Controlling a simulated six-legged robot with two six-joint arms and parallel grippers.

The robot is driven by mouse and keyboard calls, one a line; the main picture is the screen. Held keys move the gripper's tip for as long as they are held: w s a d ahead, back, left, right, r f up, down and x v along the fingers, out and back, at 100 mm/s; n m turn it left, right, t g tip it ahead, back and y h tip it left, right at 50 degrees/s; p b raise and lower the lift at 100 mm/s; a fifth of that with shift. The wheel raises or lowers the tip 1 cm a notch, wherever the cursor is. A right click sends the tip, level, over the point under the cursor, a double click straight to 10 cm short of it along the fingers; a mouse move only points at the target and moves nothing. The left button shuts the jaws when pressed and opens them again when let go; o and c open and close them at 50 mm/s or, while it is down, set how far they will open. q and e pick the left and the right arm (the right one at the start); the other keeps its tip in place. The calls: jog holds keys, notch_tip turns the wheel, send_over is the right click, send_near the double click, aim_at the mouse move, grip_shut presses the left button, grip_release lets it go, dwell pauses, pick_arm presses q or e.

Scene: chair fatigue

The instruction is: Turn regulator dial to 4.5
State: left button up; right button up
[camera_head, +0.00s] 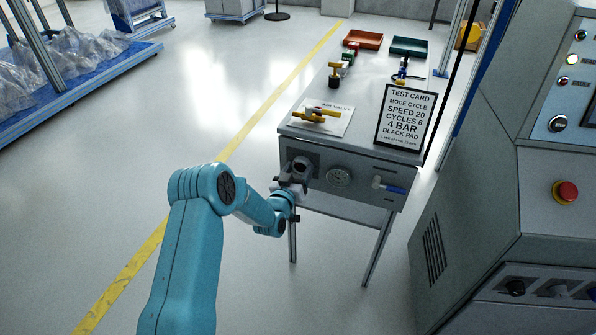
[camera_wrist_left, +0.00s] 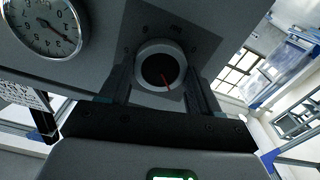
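The regulator dial is a round knob on the left of the grey bench's front panel (camera_head: 372,160). In the left wrist view, its pale rim surrounds a dark face with a red pointer line (camera_wrist_left: 160,69) angled to the lower right. My left gripper (camera_head: 294,181) is at the dial, and its fingers (camera_wrist_left: 160,82) are spread on both sides of it. I cannot tell whether they press on its rim. A round pressure gauge (camera_head: 338,177) is right of the dial; it also shows in the left wrist view (camera_wrist_left: 44,27). My right gripper is not in view.
A test card (camera_head: 404,117) reading "4 BAR" stands on the bench. A blue-handled valve (camera_head: 388,187) sits right of the gauge. A yellow-handled part (camera_head: 316,115) lies on top. A grey machine with a red button (camera_head: 565,193) stands at right.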

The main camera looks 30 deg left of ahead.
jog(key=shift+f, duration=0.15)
pick_arm(q)
jog(key=shift+f+m+b, duration=0.1)
jog(key=shift+m+b, duration=0.3)
jog(key=shift+b, duration=0.2)
jog(key=m+b, duration=0.6)
jog(key=b, duration=0.1)
jog(key=m+b, duration=0.6)
jog(key=b, duration=0.1)
jog(key=shift+d+f, duration=0.15)
jog(key=m+b, duration=0.3)
jog(key=m, duration=0.1)
jog(key=shift+m+b, duration=0.3)
jog(key=shift+b, duration=0.05)
jog(key=m+b, duration=0.2)
jog(key=m, duration=0.2)
jog(key=shift+m+b, duration=0.3)
jog(key=shift+m, duration=0.1)
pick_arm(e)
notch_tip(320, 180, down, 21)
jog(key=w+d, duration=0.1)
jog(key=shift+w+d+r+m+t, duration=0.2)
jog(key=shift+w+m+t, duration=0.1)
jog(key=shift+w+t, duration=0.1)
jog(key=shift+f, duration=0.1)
